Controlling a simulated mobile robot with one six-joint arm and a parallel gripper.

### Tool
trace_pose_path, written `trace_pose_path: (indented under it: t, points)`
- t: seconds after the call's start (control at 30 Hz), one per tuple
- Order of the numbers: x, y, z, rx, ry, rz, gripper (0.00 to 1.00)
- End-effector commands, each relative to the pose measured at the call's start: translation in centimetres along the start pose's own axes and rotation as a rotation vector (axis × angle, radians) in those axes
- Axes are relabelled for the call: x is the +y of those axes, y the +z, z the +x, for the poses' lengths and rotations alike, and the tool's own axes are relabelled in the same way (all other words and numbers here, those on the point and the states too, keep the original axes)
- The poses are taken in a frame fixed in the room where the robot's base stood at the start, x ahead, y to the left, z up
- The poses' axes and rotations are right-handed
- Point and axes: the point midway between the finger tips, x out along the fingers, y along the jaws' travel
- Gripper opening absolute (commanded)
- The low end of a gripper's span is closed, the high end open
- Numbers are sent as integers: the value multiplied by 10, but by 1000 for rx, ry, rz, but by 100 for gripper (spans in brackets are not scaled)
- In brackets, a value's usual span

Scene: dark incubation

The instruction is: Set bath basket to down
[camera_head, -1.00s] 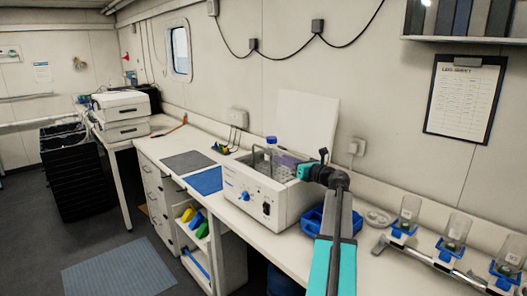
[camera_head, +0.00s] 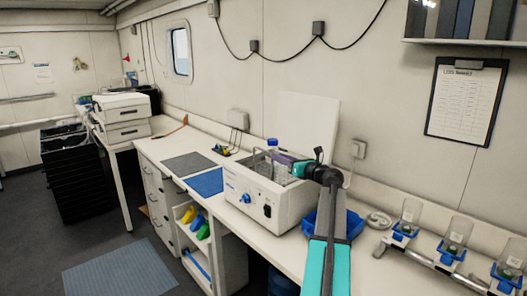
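The white water bath (camera_head: 262,208) stands on the bench, with a blue knob and a dark switch on its front. Its wire basket (camera_head: 282,167) shows at the open top, with a thin handle rising at the left. A blue-capped bottle (camera_head: 272,143) stands upright at the basket. My gripper (camera_head: 288,160) reaches in from the right over the bath's back right part. Its fingers are small and partly lost against the basket; I cannot tell whether they touch it or are open.
A blue tray (camera_head: 313,222) sits right of the bath, partly behind my arm. Several clear vessels in blue holders (camera_head: 407,216) stand along a rail at the right. A blue mat (camera_head: 206,182) and grey mat (camera_head: 188,163) lie flat at the left.

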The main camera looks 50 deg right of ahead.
Motion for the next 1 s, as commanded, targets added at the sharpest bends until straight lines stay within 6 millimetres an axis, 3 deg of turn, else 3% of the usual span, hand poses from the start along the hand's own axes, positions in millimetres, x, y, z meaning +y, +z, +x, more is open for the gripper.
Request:
trace_pose_path:
  t: [0.6,1.0]
  points:
    - [-1,2,87,0,0,2,28]
    - [-1,0,104,-1,-2,0,28]
